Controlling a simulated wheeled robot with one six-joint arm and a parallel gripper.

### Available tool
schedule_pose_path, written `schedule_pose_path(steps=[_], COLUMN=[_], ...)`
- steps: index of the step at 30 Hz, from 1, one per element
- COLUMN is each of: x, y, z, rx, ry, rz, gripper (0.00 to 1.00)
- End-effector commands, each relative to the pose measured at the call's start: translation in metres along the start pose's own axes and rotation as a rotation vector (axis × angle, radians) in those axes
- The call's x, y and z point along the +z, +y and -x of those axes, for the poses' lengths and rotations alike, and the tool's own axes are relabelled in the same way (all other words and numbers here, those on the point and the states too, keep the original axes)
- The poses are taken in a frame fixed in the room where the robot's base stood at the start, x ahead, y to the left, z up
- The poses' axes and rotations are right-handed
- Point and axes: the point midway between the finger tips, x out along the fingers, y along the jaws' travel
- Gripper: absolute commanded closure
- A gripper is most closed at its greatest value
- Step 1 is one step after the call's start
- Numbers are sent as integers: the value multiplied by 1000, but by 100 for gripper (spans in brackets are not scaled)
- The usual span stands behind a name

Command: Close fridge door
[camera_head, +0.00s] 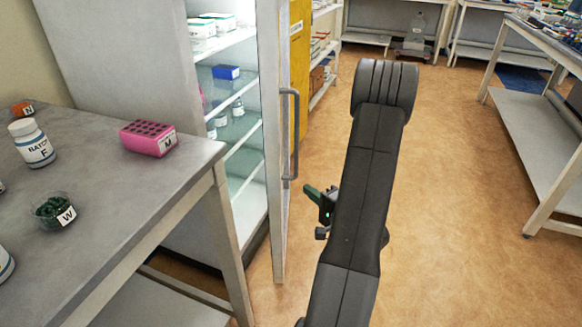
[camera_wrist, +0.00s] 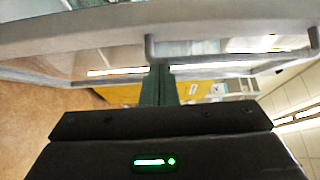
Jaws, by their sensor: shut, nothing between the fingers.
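The fridge (camera_head: 120,60) stands left of centre in the head view, with its lit shelves exposed. Its door (camera_head: 279,225) is open and seen nearly edge-on. A grey vertical handle (camera_head: 296,135) is on the door's right side. My gripper (camera_head: 308,189) is to the right of the door, near the handle's lower end. Its green fingers are shut and empty. In the wrist view the shut fingertips (camera_wrist: 159,68) point at the door (camera_wrist: 90,30), with the handle (camera_wrist: 230,65) just right of them. I cannot tell whether they touch the door.
A grey table (camera_head: 100,205) at left holds a pink rack (camera_head: 148,137), a white bottle (camera_head: 31,143) and a bowl of green pieces (camera_head: 54,210). A yellow cabinet (camera_head: 299,60) stands behind the door. Another table (camera_head: 530,45) is at right. Open floor (camera_head: 450,200) lies between.

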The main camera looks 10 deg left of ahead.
Motion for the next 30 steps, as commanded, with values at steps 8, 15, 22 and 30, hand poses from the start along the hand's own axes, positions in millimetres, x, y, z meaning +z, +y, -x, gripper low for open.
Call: schedule_pose_path(steps=[8, 15, 22, 30], x=[-4, -1, 1, 3], y=[-3, -2, -2, -2], z=[11, -12, -47, -79], rx=[-4, -4, -4, -5], ry=[-64, -69, -69, -66], rz=[-7, -5, -4, -5], gripper=[100, 100, 100, 100])
